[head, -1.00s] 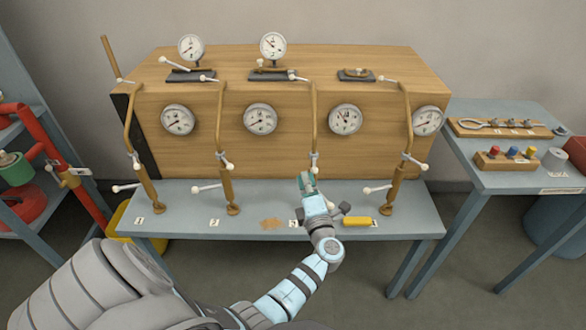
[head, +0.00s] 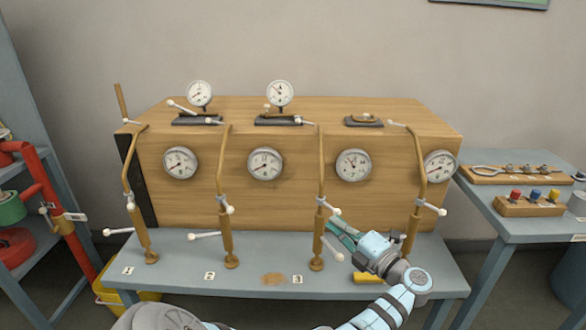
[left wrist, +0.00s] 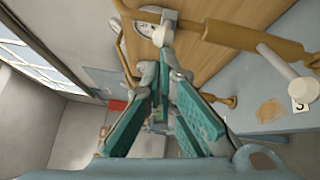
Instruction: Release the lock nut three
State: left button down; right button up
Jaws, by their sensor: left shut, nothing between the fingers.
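The third brass standpipe (head: 320,225) rises behind the paper label 3 (head: 297,279). Its lock nut (head: 322,202) is a grey collar with a white ball-ended handle, partway up the pipe. A white lever (head: 332,248) slants from the pipe below it. My left gripper (head: 336,227) is shut and empty, just right of the pipe and slightly below the nut. In the left wrist view its teal fingers (left wrist: 165,68) point towards the pipe (left wrist: 245,38) and the nut's white ball (left wrist: 158,36). Contact with the nut cannot be told. My right gripper is not in view.
Similar pipes stand at left (head: 138,215), second (head: 226,215) and right (head: 412,215). A wooden cabinet (head: 220,190) with gauges is close behind. A yellow block (head: 366,278) lies on the grey bench (head: 190,268) below my gripper. A side table (head: 520,225) stands at right.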

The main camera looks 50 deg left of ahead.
pick_arm(q)
jog(key=shift+d, duration=0.1)
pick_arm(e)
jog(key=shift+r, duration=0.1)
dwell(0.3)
pick_arm(q)
jog(key=s+d+f+b, duration=0.1)
jog(key=s+d, duration=0.2)
jog(key=d, duration=0.8)
jog(key=shift+s, duration=0.2)
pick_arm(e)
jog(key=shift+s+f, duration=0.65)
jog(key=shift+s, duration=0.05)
pick_arm(q)
jog(key=shift+f, duration=0.1)
